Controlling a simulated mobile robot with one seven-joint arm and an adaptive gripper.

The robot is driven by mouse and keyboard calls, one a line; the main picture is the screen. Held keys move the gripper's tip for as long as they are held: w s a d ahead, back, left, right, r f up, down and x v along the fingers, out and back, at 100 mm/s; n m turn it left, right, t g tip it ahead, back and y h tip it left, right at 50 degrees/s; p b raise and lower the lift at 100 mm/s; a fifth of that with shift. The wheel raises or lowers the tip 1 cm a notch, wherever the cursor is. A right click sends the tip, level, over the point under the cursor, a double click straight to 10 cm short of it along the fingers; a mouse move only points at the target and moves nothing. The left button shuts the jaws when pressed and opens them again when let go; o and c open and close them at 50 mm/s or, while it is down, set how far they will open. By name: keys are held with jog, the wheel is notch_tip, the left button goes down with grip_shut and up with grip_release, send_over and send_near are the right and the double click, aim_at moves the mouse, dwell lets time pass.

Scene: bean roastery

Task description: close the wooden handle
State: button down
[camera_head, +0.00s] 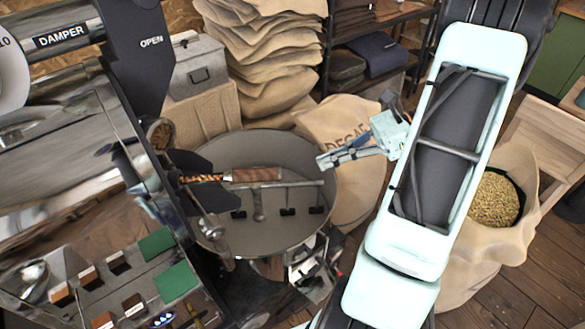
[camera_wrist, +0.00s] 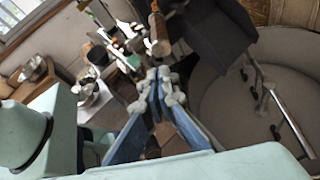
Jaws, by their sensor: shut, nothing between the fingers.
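The wooden handle (camera_head: 255,174) is brown and sticks out to the right from the dark front of the roaster, above the round cooling tray (camera_head: 325,205). A speckled section (camera_head: 203,178) joins its left end to the roaster front. In the wrist view, a brown cylinder (camera_wrist: 158,33) beyond the fingertips looks like this handle. My gripper (camera_head: 321,161) is shut and empty, to the right of the handle's free end, with a visible gap in the head view. Its blue fingers, with tips together (camera_wrist: 160,82), point toward the roaster. Exact depth between them is unclear.
Metal stirring arms (camera_head: 259,200) lie across the cooling tray below the handle. A dark chute (camera_head: 190,172) is at the roaster front. Burlap sacks (camera_head: 262,60) are stacked behind, and an open bean sack (camera_head: 493,200) stands at right.

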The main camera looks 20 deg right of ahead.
aim_at(241, 171)
jog(key=s+d+r+n+h+b, duration=0.1)
jog(key=d+r+h, duration=0.2)
jog(key=r+h, duration=0.25)
jog(key=w+a+f+p, duration=0.1)
jog(key=w+a+f, duration=0.2)
jog(key=a+f, duration=0.3)
jog(key=shift+a+f+y, duration=0.3)
jog(key=shift+a+y, duration=0.15)
jog(key=shift+a, duration=1.6)
jog(key=w+a, duration=0.1)
jog(key=a, duration=0.2)
jog(key=w+a, duration=0.1)
jog(key=a, duration=0.3)
jog(key=w+a, duration=0.1)
jog(key=a, duration=0.2)
jog(key=shift+w+a+p, duration=0.1)
jog(key=shift+a+p, duration=0.25)
jog(key=shift+a, duration=0.05)
jog(key=shift+d+r, duration=0.1)
